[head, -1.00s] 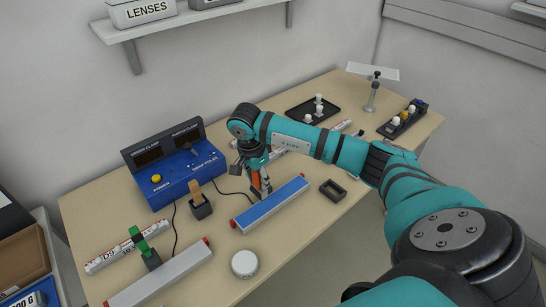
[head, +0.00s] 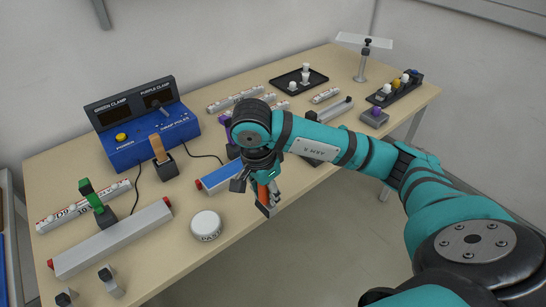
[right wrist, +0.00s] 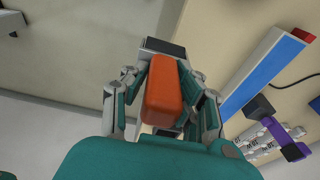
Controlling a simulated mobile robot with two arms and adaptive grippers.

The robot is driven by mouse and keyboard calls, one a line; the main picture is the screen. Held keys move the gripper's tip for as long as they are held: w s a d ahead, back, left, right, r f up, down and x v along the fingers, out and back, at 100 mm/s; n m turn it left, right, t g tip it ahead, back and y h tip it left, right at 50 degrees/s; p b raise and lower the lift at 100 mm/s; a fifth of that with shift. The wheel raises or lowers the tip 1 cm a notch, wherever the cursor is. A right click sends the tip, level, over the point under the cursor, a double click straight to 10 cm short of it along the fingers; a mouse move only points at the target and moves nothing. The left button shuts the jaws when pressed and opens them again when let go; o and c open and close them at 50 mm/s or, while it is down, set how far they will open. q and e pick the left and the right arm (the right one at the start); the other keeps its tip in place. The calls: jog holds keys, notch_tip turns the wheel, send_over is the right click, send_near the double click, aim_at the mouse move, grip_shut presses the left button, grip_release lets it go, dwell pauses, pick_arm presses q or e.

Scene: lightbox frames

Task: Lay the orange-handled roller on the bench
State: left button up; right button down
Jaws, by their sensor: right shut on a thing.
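The orange-handled roller (head: 263,193) is in my right gripper (head: 264,199). In the right wrist view its orange handle (right wrist: 165,92) sits between the two fingers of the right gripper (right wrist: 165,80), with a dark block (right wrist: 163,47) at its far end. The rest of the roller is hidden by the gripper. In the head view the gripper hangs at the front edge of the bench (head: 165,255), beside the blue-topped bar (head: 220,180). I cannot tell whether the roller touches the bench. My left gripper is not in view.
A white round tin (head: 206,225) and a long white bar (head: 112,238) lie left of the gripper. The blue control box (head: 150,140) stands at the back left. A black tray (head: 315,84) and a lamp-like stand (head: 362,65) are farther right. Bare floor is at the front.

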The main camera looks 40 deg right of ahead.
jog(key=w+d+f+p, duration=0.1)
jog(key=w+d, duration=0.1)
jog(key=w+d+f+p, duration=0.1)
jog(key=w+d, duration=0.2)
jog(key=w+d+f+p, duration=0.1)
jog(key=w+d, duration=0.1)
jog(key=w, duration=0.1)
jog(key=shift+w+d+f, duration=0.2)
jog(key=shift+f, duration=0.1)
jog(key=shift+f+p, duration=0.35)
jog(key=shift+f, duration=0.2)
jog(key=shift+f, duration=0.1)
jog(key=c, duration=1.5)
grip_release()
jog(key=shift+f, duration=0.1)
jog(key=o, duration=0.5)
jog(key=shift+c, duration=0.2)
